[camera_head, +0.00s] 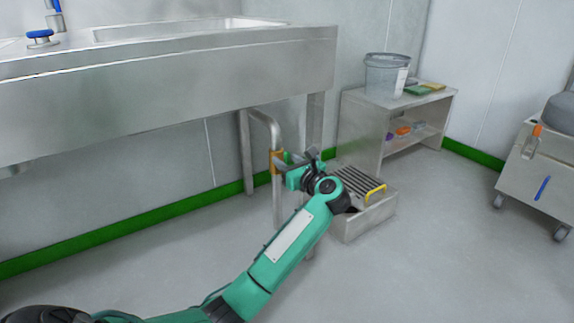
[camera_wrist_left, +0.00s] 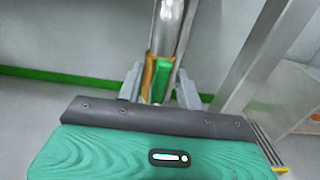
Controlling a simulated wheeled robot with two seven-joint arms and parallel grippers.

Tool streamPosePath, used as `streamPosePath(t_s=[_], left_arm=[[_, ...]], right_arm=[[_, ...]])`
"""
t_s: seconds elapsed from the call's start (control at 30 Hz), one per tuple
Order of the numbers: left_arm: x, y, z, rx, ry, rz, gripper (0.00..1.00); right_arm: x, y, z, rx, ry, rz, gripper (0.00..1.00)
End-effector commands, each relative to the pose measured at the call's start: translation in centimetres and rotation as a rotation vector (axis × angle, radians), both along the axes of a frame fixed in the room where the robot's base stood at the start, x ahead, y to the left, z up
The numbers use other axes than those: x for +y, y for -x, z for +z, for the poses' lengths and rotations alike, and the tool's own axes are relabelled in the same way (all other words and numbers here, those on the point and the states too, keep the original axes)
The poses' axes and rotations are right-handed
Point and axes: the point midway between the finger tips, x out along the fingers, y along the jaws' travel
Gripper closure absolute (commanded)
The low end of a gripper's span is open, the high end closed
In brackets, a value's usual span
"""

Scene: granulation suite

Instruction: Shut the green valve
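The green valve has a green lever (camera_wrist_left: 162,78) in front of a brass body (camera_wrist_left: 149,72) on a steel pipe (camera_wrist_left: 171,25) under the sink. In the left wrist view the lever looks roughly in line with the pipe. In the head view the brass body (camera_head: 276,161) shows just left of my left gripper (camera_head: 288,168), which hides part of the valve. My left gripper is open in the left wrist view (camera_wrist_left: 159,84), with one finger on each side of the lever and gaps between. I cannot tell how deep the lever sits between them. My right gripper is not in view.
A steel sink (camera_head: 180,75) overhangs the pipe, with a sink leg (camera_head: 315,118) close on the right. A grated drain box (camera_head: 365,218) with a yellow handle stands right of my gripper. A low shelf (camera_head: 362,122) carries a bucket (camera_head: 386,76).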

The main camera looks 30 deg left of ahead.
Motion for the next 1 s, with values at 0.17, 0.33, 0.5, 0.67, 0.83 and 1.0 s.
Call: streamPosePath(t_s=[0.17,0.33,0.5,0.67,0.83,1.0], left_arm=[[0.0,0.0,0.0,0.0,0.0,0.0,0.64],[0.0,0.0,0.0,0.0,0.0,0.0,0.83],[0.0,0.0,0.0,0.001,0.0,0.0,1.0],[0.0,0.0,0.1,0.008,-0.002,0.0,1.0],[-0.1,-0.1,0.2,0.046,-0.015,0.0,1.0],[-0.2,-0.3,0.4,0.123,-0.042,0.0,1.0]], right_arm=[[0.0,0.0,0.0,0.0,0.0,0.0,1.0],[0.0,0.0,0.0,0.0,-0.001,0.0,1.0],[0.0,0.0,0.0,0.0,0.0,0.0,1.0],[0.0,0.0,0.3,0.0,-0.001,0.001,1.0],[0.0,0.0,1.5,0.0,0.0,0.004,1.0],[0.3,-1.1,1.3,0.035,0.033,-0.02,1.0]])
